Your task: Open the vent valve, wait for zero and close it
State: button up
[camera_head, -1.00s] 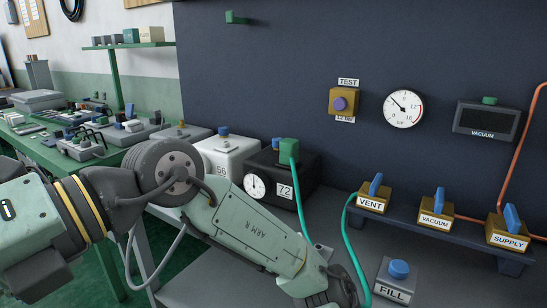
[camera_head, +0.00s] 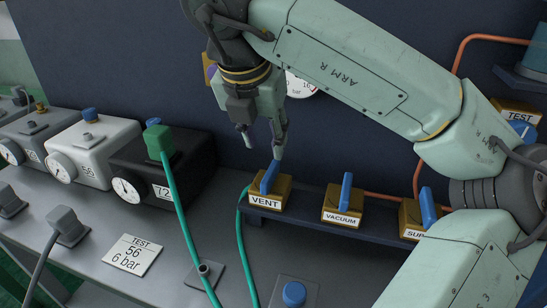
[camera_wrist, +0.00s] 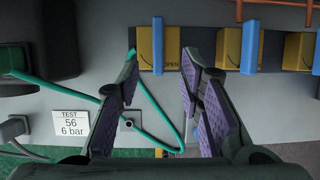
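The vent valve (camera_head: 277,194) is a brass-coloured block with a blue lever (camera_head: 270,177), labelled VENT, at the left end of a dark shelf. The lever leans slightly in the head view. In the wrist view the lever (camera_wrist: 158,45) points straight toward me, beside an OPEN mark. My gripper (camera_head: 262,143) hangs above the vent valve, pointing down. In the wrist view its purple-padded fingers (camera_wrist: 160,58) are spread, one on each side of the lever, with gaps visible. The wall dial (camera_head: 301,86) is mostly hidden behind my arm, so its needle is unreadable.
The vacuum valve (camera_head: 343,205) and a partly hidden supply valve (camera_head: 418,216) stand to the right. A green hose (camera_head: 186,225) runs from the black box 72 (camera_head: 150,185). A blue fill button (camera_head: 294,293) and test card (camera_head: 132,255) are in front.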

aim_at(271, 171)
jog(key=p+x, duration=0.1)
jog(key=x, duration=0.8)
jog(key=shift+a+f+p, duration=0.1)
jog(key=shift+f+p, duration=0.2)
jog(key=shift+f, duration=0.15)
jog(key=shift+c, duration=0.5)
grip_shut()
